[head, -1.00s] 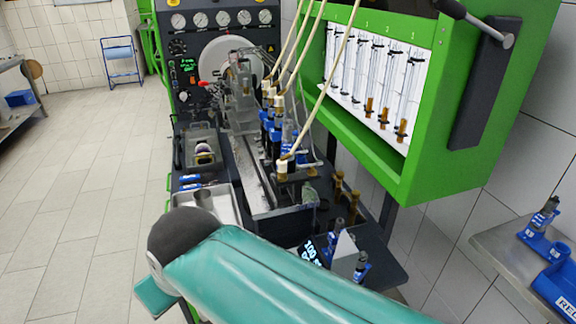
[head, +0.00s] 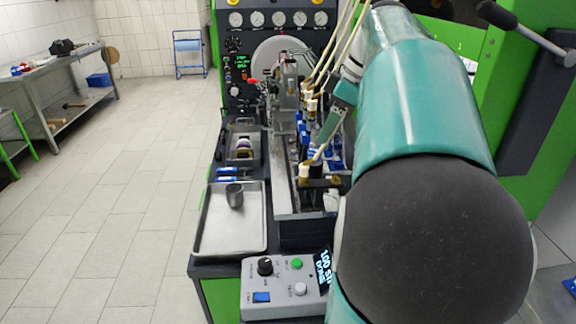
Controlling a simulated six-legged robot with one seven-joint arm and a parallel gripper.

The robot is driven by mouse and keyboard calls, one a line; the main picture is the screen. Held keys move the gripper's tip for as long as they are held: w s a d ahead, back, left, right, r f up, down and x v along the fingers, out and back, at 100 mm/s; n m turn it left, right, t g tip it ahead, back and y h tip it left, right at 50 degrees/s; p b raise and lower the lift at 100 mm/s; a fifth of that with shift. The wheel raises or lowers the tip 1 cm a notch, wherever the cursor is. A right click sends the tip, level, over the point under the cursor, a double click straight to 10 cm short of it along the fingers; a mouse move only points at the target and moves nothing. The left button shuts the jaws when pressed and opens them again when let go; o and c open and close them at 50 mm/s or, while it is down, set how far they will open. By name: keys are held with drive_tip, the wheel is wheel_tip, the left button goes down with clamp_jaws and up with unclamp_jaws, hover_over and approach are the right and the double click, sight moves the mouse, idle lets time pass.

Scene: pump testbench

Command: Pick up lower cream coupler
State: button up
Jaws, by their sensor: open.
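The lower cream coupler (head: 304,174) is a small pale cylinder at the end of a cream hose. It sits upright at the near end of the row of blue-and-black injectors on the bench. Another cream coupler (head: 311,107) sits higher in the picture, farther along the row. My gripper (head: 323,146) points down and left just above and to the right of the lower coupler. It is open and holds nothing that I can see. Its fingers are small and partly lost against the injectors. My teal arm hides much of the bench's right side.
A metal tray (head: 230,238) with a dark cup (head: 235,195) lies at the near left. A grey control box (head: 283,285) stands in front. The green cabinet (head: 545,120) rises at the right. The floor (head: 120,210) at the left is clear.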

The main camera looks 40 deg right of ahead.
sight(309, 161)
drive_tip(key=x, duration=1.2)
drive_tip(key=shift+a+f, duration=0.2)
drive_tip(key=shift+f, duration=0.15)
drive_tip(key=shift+c, duration=0.5)
clamp_jaws()
